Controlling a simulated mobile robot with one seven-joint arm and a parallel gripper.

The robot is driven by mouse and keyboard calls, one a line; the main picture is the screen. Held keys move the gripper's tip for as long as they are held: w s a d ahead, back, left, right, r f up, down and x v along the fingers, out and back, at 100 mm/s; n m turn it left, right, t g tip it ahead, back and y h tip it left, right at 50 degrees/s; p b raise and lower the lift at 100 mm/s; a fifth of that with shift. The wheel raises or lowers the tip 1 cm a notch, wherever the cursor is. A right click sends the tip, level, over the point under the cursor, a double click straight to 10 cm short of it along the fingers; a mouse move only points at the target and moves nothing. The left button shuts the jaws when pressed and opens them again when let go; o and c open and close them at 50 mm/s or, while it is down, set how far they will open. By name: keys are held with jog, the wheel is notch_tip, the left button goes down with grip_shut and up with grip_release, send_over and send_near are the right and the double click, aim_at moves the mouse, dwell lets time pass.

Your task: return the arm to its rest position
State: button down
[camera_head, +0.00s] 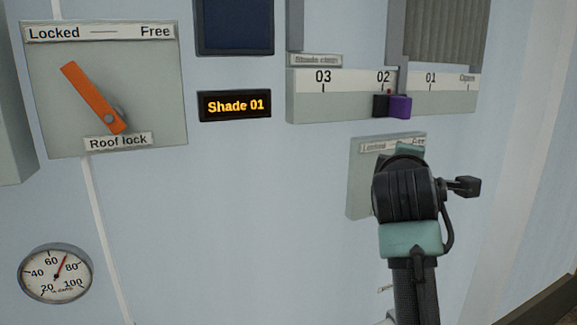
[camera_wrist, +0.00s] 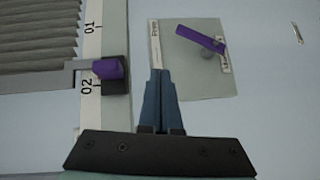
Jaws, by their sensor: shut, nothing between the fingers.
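My gripper (camera_wrist: 158,74) shows in the wrist view with its two fingers together and nothing between them. In the head view my arm (camera_head: 405,205) reaches up from the lower right and ends in front of the small lever plate (camera_head: 358,190). It hides most of that plate, and the fingertips are hidden there.
The shade scale (camera_head: 340,108) carries a purple knob (camera_head: 400,106) between 02 and 01. The purple lever (camera_wrist: 200,39) sits right of my fingers. An orange roof lock lever (camera_head: 92,95) tilts towards Locked. A display (camera_head: 234,105) reads "Shade 01". A gauge (camera_head: 55,274) is lower left.

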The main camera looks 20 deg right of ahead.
jog(key=shift+a, duration=0.1)
jog(key=s+a+r+m+t+y+b, duration=0.15)
jog(key=a+r+t, duration=0.25)
jog(key=a, duration=0.8)
jog(key=s+a+r+m+t+y+b, duration=0.1)
jog(key=s+a+r+m+t+y, duration=0.2)
jog(key=a, duration=0.8)
jog(key=s+a+r+m+t+y, duration=0.2)
jog(key=s+a+r+t+y, duration=0.1)
jog(key=s+a, duration=0.4)
jog(key=s+a+r+m+t+y, duration=0.2)
jog(key=s+a+r+t+y, duration=0.1)
jog(key=s+a, duration=0.3)
jog(key=s+r+t, duration=0.1)
jog(key=s, duration=0.1)
jog(key=shift+s+a+t+b, duration=0.3)
jog(key=shift+s+a+b, duration=0.1)
